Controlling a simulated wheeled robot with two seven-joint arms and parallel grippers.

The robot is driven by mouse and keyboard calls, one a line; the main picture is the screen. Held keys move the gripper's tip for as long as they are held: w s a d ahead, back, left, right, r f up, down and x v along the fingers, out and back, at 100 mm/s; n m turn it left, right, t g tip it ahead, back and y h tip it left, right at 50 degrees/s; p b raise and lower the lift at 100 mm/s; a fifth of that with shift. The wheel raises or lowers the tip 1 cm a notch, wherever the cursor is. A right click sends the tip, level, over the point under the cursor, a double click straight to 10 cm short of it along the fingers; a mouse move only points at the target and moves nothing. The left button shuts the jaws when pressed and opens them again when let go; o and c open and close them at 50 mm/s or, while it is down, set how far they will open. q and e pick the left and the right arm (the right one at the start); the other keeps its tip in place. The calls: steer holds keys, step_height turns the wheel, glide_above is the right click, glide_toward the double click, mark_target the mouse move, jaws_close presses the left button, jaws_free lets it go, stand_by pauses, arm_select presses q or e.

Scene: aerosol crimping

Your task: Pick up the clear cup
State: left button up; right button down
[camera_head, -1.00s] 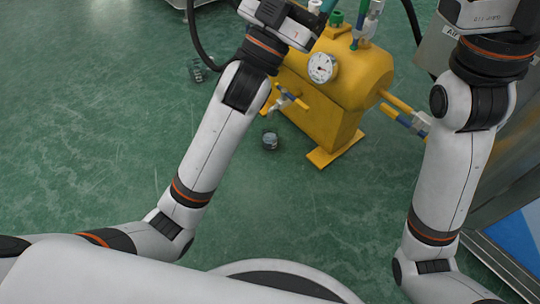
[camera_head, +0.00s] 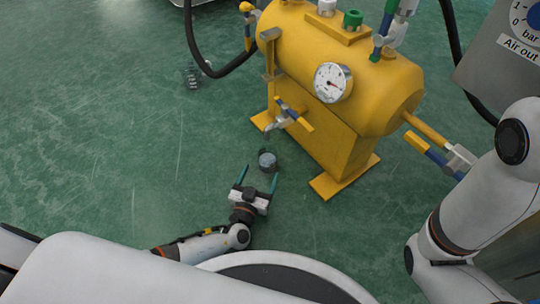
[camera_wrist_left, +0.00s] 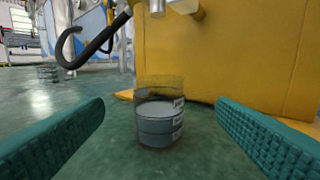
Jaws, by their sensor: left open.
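The clear cup (camera_head: 267,161) stands upright on the green floor in front of the yellow tank. In the left wrist view the cup (camera_wrist_left: 159,112) has a see-through upper wall and grey contents or a grey lower part with small labels on its side. My left gripper (camera_head: 258,171) is low near the floor, with its two teal fingers spread and pointing toward the cup. In the left wrist view the fingers (camera_wrist_left: 160,135) are on either side of the cup's line, apart from it and empty. My right gripper is outside the views.
The yellow tank (camera_head: 325,130) with a gauge (camera_head: 332,82) stands just behind the cup. A small valve tap (camera_head: 283,120) juts out above the cup. A black hose (camera_head: 225,70) curves at the left. A dark small object (camera_head: 193,77) lies on the floor.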

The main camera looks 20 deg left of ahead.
mark_target(265, 164)
arm_select(q)
steer(key=w+b, duration=0.1)
steer(key=w, duration=0.3)
steer(key=shift+w+d, duration=0.1)
steer(key=shift+w, duration=0.1)
steer(key=w+b, duration=0.2)
steer(key=w, duration=0.2)
steer(key=shift+w, duration=0.65)
steer(key=shift+r, duration=0.1)
steer(key=c, duration=1.2)
